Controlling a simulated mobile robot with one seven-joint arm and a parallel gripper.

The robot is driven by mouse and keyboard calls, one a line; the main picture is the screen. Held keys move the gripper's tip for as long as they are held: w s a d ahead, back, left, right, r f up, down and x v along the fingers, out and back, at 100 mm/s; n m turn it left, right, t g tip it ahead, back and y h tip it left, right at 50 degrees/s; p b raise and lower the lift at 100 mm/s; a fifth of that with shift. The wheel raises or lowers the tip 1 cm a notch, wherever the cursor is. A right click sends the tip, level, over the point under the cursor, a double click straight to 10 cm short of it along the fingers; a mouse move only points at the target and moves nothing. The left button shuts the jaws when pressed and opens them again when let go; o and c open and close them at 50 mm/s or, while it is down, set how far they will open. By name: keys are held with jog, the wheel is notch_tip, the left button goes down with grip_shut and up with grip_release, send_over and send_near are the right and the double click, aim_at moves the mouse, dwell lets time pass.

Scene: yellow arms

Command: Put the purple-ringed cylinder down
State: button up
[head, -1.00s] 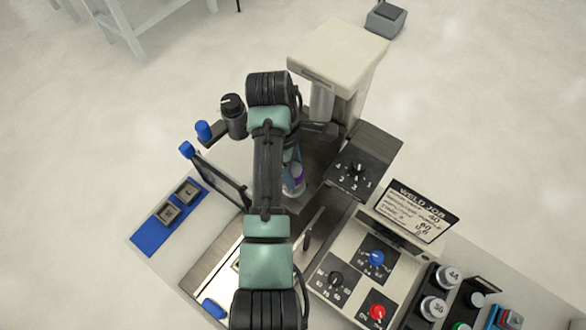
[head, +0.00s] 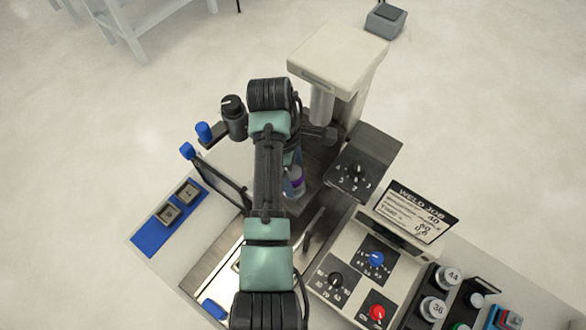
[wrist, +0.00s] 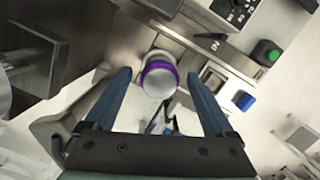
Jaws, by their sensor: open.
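The purple-ringed cylinder (wrist: 160,82) is pale grey with a purple band near its top. In the wrist view it stands between the two blue fingers of my gripper (wrist: 159,74), with a visible gap on each side. My gripper is open. In the head view the cylinder (head: 297,186) shows just right of my forearm, over the dark metal area below the machine's column. My arm hides part of it and most of my gripper there. I cannot tell from these views exactly what its base rests on.
A machine with a pale head (head: 338,48) stands behind. A dial box (head: 362,165) and a control panel (head: 352,275) with knobs lie to the right, beside a WELD JOB sign (head: 416,212). A blue tray (head: 168,215) with square pieces is at left. Numbered cylinders (head: 434,308) stand at lower right.

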jog(key=shift+w+r, duration=0.1)
jog(key=shift+r, duration=0.35)
notch_tip(320, 180, up, 11)
jog(key=a+p, duration=0.1)
jog(key=p, duration=0.5)
jog(key=shift+w+a, duration=0.15)
jog(key=shift+a, duration=0.25)
